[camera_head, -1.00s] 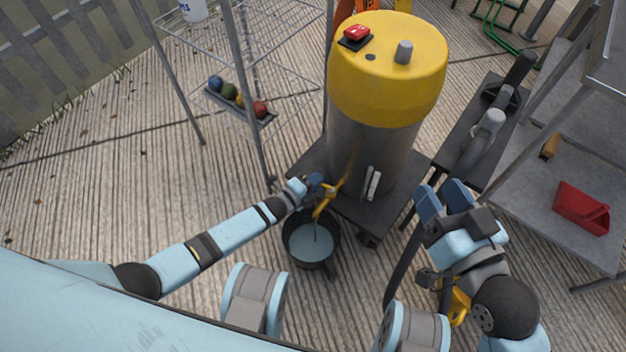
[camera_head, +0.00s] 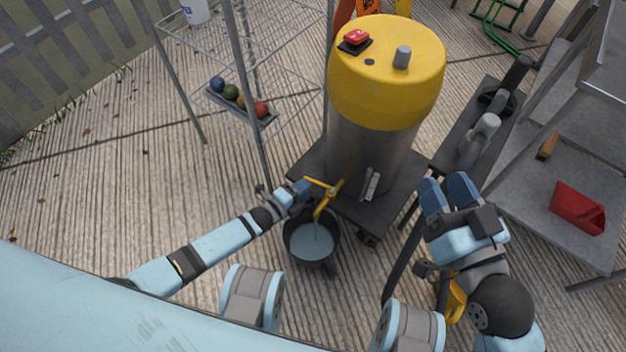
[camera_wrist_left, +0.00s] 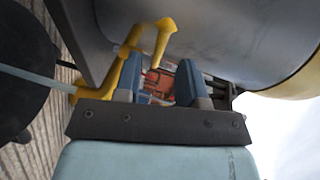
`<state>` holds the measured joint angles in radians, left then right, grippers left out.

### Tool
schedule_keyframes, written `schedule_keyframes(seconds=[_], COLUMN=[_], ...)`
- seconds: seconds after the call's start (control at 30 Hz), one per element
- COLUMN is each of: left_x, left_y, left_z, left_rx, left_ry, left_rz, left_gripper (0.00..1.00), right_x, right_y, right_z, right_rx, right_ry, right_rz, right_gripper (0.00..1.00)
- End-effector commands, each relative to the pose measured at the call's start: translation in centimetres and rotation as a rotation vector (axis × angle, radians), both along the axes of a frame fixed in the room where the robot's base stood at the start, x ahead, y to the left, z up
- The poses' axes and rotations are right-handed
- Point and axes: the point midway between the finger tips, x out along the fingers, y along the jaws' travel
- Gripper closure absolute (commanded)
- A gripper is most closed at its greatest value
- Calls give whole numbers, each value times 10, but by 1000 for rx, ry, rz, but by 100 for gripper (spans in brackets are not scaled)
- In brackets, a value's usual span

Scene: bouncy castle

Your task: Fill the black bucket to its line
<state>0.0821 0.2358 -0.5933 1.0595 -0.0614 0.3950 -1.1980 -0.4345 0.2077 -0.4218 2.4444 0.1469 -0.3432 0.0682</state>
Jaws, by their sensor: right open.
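The black bucket (camera_head: 333,264) stands on the boards below the yellow tap (camera_head: 321,209) of a grey tank. A thin stream runs from the tap into the water (camera_head: 311,243) in the bucket; it also shows in the left wrist view (camera_wrist_left: 38,81). I cannot make out the fill line. My left gripper (camera_head: 304,188) is open beside the tap. In the left wrist view its fingers (camera_wrist_left: 160,80) are apart, with the yellow tap handle (camera_wrist_left: 158,45) beyond and between their tips; I see no grip. My right gripper (camera_head: 447,190) is open and empty, right of the tank.
The tank with its yellow top (camera_head: 388,85) and red switch (camera_head: 356,37) stands on a dark base (camera_head: 400,200). A wire rack (camera_head: 262,150) with coloured balls stands left. A grey shelf (camera_head: 535,210) holding a red object (camera_head: 578,208) stands right. The boards at left are clear.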

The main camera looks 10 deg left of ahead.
Motion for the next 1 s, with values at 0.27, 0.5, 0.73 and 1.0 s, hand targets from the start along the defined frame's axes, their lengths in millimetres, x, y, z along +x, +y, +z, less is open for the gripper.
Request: schedule_keyframes(seconds=[0.27,0.5,0.73,1.0], left_x=[-51,-70,-71,-64], left_y=[32,44,45,45], left_z=[14,16,16,18], left_rx=[0,-2,-1,102], left_ry=[2,1,1,-7], left_rz=[0,0,0,-22], left_gripper=[63,63,63,100], right_x=[-2,-3,-4,-2], right_y=[-3,-4,-4,-4], right_z=[32,41,41,44], right_rx=[42,57,59,49], right_ry=[-83,-114,-118,-110], right_rz=[-28,-36,-37,-40], right_gripper=[54,54,54,54])
